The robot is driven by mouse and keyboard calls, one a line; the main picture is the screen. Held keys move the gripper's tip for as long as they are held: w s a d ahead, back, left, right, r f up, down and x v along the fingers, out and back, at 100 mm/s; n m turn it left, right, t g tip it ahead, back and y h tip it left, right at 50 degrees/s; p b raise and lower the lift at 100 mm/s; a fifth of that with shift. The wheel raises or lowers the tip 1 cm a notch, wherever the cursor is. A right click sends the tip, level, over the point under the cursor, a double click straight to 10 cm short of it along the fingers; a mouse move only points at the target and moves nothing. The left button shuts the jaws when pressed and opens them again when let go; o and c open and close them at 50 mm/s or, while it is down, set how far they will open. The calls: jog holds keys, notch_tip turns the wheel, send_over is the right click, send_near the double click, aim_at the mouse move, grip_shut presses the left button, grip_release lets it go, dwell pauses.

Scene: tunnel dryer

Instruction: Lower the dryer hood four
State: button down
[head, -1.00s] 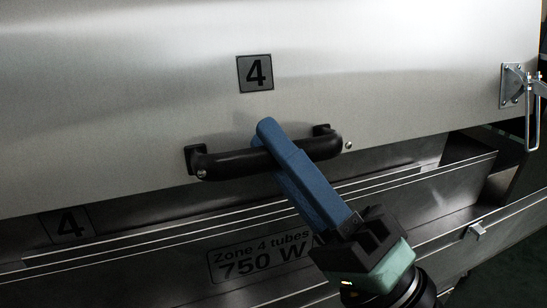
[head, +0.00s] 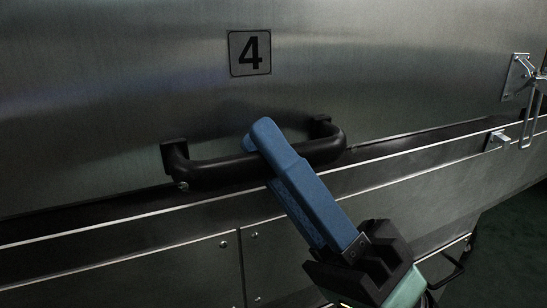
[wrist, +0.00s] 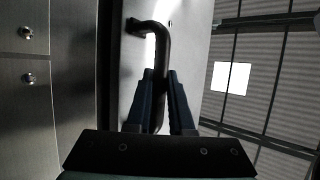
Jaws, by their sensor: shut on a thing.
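The dryer hood (head: 120,110) is a large brushed steel panel with a plate marked 4 (head: 250,53). Its black bar handle (head: 215,172) runs across the lower part of the hood. My gripper (head: 262,135), with blue fingers, is shut on the handle a little right of its middle. In the wrist view the handle (wrist: 160,50) passes between the two fingers (wrist: 159,85). The hood's lower edge is close to the top of the lower body (head: 130,268); whether they touch is hidden or too dark to tell.
A metal latch (head: 520,75) is at the right end of the hood, above a small catch (head: 496,140) on the lower body. Dark green floor (head: 515,235) is clear at the lower right. The wrist view shows a ceiling with a bright light panel (wrist: 230,78).

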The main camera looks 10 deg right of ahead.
jog(key=shift+f+b, duration=1.35)
jog(key=shift+f, duration=0.6)
jog(key=c, duration=1.1)
grip_release()
jog(key=shift+w+f, duration=0.1)
jog(key=shift+r, duration=0.2)
jog(key=shift+d, duration=0.1)
jog(key=p+v, duration=0.2)
jog(key=v, duration=1.1)
jog(key=shift+s, duration=0.2)
